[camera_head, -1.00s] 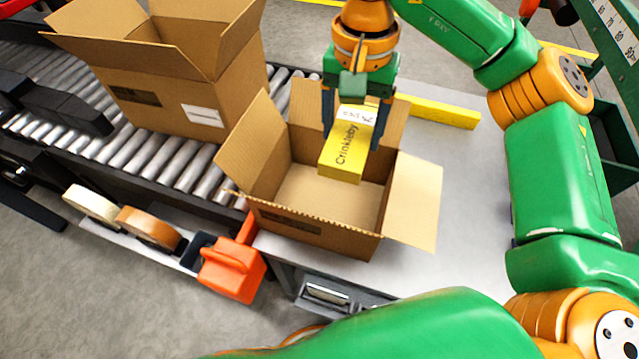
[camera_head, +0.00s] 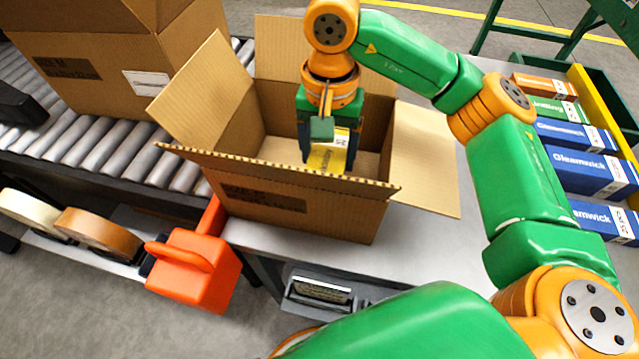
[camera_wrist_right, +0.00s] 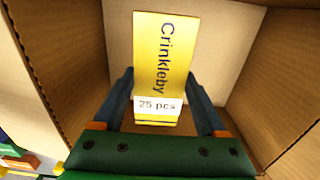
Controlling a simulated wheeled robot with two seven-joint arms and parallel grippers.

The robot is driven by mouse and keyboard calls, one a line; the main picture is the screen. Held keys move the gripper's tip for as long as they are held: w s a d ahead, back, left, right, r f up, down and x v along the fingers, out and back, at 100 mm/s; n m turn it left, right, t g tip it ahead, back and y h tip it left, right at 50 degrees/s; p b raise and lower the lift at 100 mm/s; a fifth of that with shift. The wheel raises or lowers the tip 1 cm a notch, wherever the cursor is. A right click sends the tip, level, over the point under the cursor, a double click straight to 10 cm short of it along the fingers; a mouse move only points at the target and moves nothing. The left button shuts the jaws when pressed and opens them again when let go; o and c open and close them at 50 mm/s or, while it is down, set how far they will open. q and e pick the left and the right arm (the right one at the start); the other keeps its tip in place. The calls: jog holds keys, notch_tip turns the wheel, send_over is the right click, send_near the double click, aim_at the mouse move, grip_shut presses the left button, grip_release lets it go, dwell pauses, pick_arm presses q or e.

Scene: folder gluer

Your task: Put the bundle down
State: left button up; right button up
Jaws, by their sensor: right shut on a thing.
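The bundle is a yellow pack (camera_head: 328,157) marked "Crinkleby" and "25 pcs". My right gripper (camera_head: 325,150) is shut on it and holds it inside the open cardboard box (camera_head: 330,222) on the table. In the right wrist view the yellow pack (camera_wrist_right: 160,60) sits between the two dark fingers of my right gripper (camera_wrist_right: 162,100), with the box floor around it. The front wall of the box hides the pack's lower part in the head view, and I cannot tell whether it touches the floor. My left gripper is not in view.
An orange tape dispenser (camera_head: 195,265) is by the table's front left. Several blue, green and orange packs (camera_head: 590,170) lie in a tray at right. The box flaps stand open around my right gripper.

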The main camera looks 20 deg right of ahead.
aim_at(328, 155)
notch_tip(328, 155, down, 5)
jog(key=shift+f+b, duration=0.2)
jog(key=shift+b, duration=0.15)
jog(key=shift+f, duration=0.1)
jog(key=o, duration=1.4)
jog(key=shift+r, duration=0.2)
notch_tip(328, 155, up, 6)
jog(key=shift+r+p, duration=0.2)
jog(key=shift+p, duration=0.65)
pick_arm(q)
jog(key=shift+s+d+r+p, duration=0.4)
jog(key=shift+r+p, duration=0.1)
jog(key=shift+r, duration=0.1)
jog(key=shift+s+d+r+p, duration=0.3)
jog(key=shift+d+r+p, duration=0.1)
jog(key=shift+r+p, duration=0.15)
pick_arm(e)
notch_tip(328, 155, up, 6)
jog(key=shift+f, duration=0.2)
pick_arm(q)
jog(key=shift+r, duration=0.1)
